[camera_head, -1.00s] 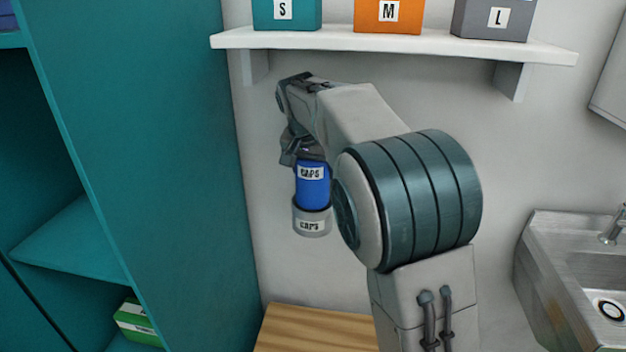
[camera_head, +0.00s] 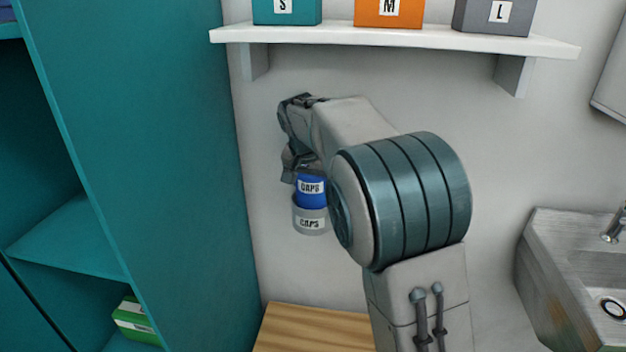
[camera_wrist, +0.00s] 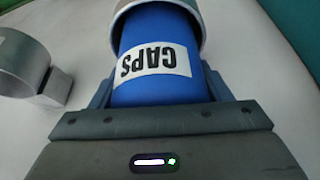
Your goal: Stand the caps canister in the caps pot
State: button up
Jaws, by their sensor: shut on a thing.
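The caps canister (camera_head: 311,188) is a blue cylinder with a white CAPS label. My gripper (camera_head: 300,172) is shut on its upper part and holds it upright. The caps pot (camera_head: 310,222) is a grey open cup with a CAPS label, fixed by the wall. The canister's lower part is inside the pot and hidden by its wall. In the wrist view the blue canister (camera_wrist: 155,60) sits between my gripper's fingers (camera_wrist: 158,92), with its far end inside the pot's grey rim (camera_wrist: 197,12). Whether the canister touches the pot's floor is hidden.
Another grey holder (camera_wrist: 22,65) shows at the left in the wrist view. A white shelf (camera_head: 400,37) with boxes is above my arm. A teal cabinet (camera_head: 150,130) stands close at left, a wooden top (camera_head: 310,328) lies below, and a sink (camera_head: 570,270) is at right.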

jog(key=o, duration=1.1)
jog(key=v, duration=0.5)
jog(key=p+v, duration=0.1)
jog(key=v, duration=0.1)
jog(key=shift+w+d+r, duration=0.1)
jog(key=shift+w+r, duration=0.05)
jog(key=shift+r, duration=0.3)
jog(key=shift+s+r, duration=0.25)
jog(key=shift+r, duration=0.15)
jog(key=s+d+f+n+g+y, duration=0.1)
jog(key=s+d+f, duration=0.1)
jog(key=s+d, duration=0.4)
jog(key=s+d+f+n, duration=0.15)
jog(key=s+d, duration=0.25)
jog(key=s, duration=0.5)
jog(key=shift+n+g+y, duration=0.4)
jog(key=shift+n+g, duration=0.1)
jog(key=shift+n, duration=0.25)
jog(key=s+d+f, duration=0.1)
jog(key=s+f, duration=0.2)
jog(key=s, duration=0.2)
jog(key=s+d+f, duration=0.1)
jog(key=s+f, duration=0.2)
jog(key=s, duration=0.3)
jog(key=s+d+f, duration=0.1)
jog(key=s+f, duration=0.2)
jog(key=s, duration=0.3)
jog(key=shift+f, duration=0.3)
